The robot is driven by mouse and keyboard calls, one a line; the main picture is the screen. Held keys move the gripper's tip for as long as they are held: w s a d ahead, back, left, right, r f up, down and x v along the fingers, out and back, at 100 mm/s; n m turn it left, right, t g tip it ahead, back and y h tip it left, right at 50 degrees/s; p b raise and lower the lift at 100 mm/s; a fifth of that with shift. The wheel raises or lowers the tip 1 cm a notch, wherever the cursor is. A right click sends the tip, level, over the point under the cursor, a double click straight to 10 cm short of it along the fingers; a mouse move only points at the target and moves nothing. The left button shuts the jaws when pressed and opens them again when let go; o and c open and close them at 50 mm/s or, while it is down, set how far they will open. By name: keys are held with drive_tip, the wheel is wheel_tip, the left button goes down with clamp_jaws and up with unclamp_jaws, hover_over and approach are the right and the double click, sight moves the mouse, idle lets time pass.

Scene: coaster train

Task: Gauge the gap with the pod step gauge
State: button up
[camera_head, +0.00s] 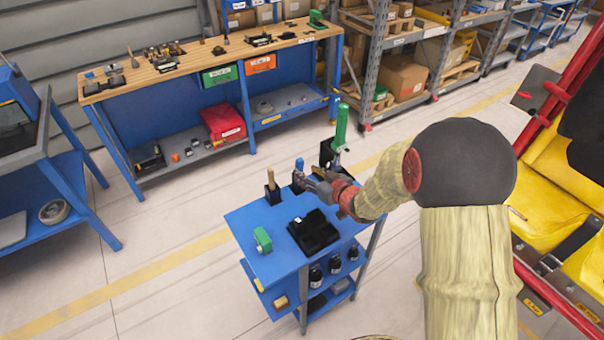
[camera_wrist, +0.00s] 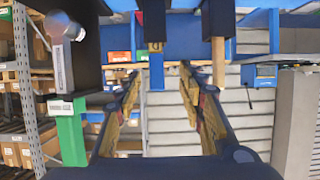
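My gripper (camera_head: 318,184) is above the back of the blue cart, beside a small blue-handled tool (camera_head: 299,165) standing upright in a black holder. In the wrist view, which appears upside down, my gripper (camera_wrist: 157,75) is open. The blue handle (camera_wrist: 156,72) shows between its fingertips, with visible room on both sides; I see no contact. A wooden-handled tool (camera_head: 270,179) stands to the left in its own holder, and a green-handled tool (camera_head: 341,125) to the right. I cannot tell for certain which is the pod step gauge. The yellow coaster train (camera_head: 553,165) stands at the right.
The blue cart (camera_head: 241,222) carries a black tray (camera_head: 314,232) and a green block (camera_head: 262,240), with bottles on its lower shelf. Behind are a workbench (camera_head: 175,70) and shelving (camera_head: 378,60). Another blue bench (camera_head: 65,165) is at left. Floor around the cart is clear.

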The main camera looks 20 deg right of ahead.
sight(301, 168)
drive_tip(key=x, duration=0.2)
drive_tip(key=b+x, duration=0.1)
drive_tip(key=x, duration=0.1)
drive_tip(key=b+x, duration=0.1)
drive_tip(key=x, duration=0.1)
drive_tip(key=shift+w+d+f, duration=0.1)
drive_tip(key=shift+w+d, duration=0.1)
drive_tip(key=shift+w, duration=0.1)
drive_tip(key=shift+w+a, duration=0.1)
drive_tip(key=shift+w, duration=0.25)
drive_tip(key=shift+c, duration=0.3)
clamp_jaws()
